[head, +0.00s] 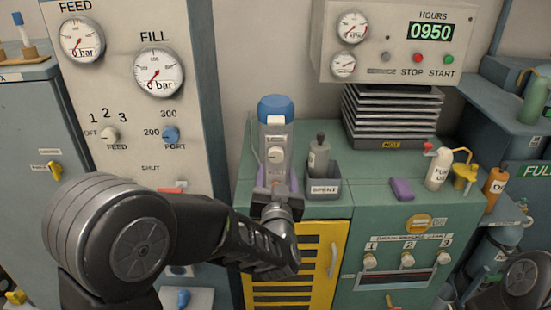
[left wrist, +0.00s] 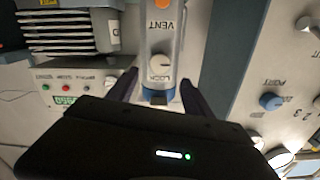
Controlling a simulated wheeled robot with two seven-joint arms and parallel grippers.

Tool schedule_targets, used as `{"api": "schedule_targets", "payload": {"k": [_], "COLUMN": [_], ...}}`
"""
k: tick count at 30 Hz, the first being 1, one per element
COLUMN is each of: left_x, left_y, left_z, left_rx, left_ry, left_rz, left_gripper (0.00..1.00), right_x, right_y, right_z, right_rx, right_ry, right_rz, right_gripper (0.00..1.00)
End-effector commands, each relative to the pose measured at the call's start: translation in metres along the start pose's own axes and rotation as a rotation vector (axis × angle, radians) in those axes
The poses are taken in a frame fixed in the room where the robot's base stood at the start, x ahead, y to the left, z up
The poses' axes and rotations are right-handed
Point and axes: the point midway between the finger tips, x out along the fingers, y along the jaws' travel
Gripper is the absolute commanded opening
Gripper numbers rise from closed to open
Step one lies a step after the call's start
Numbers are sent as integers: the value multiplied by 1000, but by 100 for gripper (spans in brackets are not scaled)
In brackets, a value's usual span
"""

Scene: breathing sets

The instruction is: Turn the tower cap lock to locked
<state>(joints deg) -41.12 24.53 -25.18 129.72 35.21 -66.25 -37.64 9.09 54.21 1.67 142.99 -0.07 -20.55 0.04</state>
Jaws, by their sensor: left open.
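The filter tower (head: 275,135) is a grey upright column with a blue cap (head: 276,108) on top. A pale round lock knob (head: 276,155) sits on its front; the left wrist view shows this knob (left wrist: 161,64) beside the word LOCK, with VENT further along. I cannot tell where its pointer stands. My left gripper (head: 277,183) is in front of the tower, below the knob in the head view, and hides the tower's lower part. In the left wrist view its two dark fingers (left wrist: 158,90) are spread, one on each side of the column, with nothing between them gripped. My right gripper is not in view.
A SPENT bin (head: 323,187) with a grey bottle stands close right of the tower. A purple block (head: 402,189) and a white bottle (head: 438,168) are further right on the green bench. The gauge panel (head: 140,120) rises at the left.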

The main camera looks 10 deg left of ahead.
Motion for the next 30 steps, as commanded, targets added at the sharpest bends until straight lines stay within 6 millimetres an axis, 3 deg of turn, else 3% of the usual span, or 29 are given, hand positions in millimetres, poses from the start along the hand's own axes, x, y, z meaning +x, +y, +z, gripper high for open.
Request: {"api": "schedule_targets", "payload": {"k": [15, 26, 30], "left_x": [68, 73, 73], "left_y": [0, 0, 0], "left_z": [0, 0, 0], "left_rx": [2, 0, 0], "left_ry": [0, -1, -1], "left_rz": [0, 1, 2], "left_gripper": [59, 58, 47], "right_x": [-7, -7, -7], "right_y": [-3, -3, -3], "right_z": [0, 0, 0], "right_rx": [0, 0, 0], "right_ry": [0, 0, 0], "right_rz": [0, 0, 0], "right_gripper": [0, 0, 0]}}
